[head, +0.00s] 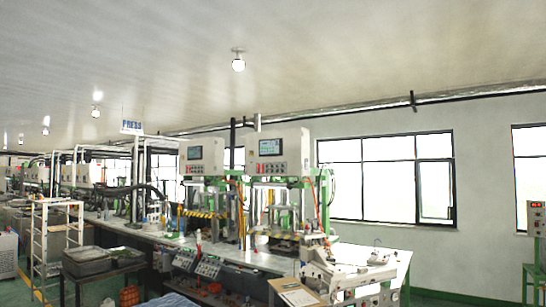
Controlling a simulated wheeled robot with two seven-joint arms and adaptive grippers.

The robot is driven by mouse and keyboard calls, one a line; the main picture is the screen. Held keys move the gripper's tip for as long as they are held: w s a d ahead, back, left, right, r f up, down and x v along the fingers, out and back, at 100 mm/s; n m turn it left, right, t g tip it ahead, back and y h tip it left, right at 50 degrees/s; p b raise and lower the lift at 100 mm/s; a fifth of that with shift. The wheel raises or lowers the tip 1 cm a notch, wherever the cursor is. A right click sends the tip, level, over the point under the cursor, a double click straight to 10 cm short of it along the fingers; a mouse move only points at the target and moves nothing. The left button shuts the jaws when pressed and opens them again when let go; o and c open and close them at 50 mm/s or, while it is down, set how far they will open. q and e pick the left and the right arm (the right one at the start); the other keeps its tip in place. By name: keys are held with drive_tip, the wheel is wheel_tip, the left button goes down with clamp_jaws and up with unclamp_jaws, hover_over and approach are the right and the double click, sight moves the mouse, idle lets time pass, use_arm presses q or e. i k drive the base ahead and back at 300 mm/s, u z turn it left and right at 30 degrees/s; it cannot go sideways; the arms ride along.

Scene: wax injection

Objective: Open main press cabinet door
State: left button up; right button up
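Two presses stand side by side in the middle of the head view. Each has a white control cabinet on top, one on the right (295,145) and one on the left (213,168). Both have a small screen and a row of buttons on the front. I cannot tell which one is the main press. No open cabinet door shows, and a door seam or handle is too small to make out. Neither of my grippers is in view.
A long workbench (140,232) runs back to the left. A white rack (40,240) and a dark table (78,278) with trays stand at the left. A white table (385,262) with a metal machine (345,276) and a clipboard (299,296) fills the front.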

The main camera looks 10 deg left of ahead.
sight(284, 147)
drive_tip(key=u, duration=2.1)
drive_tip(key=i, duration=7.2)
drive_tip(key=z, duration=2.35)
drive_tip(key=i, duration=0.3)
drive_tip(key=z, duration=0.15)
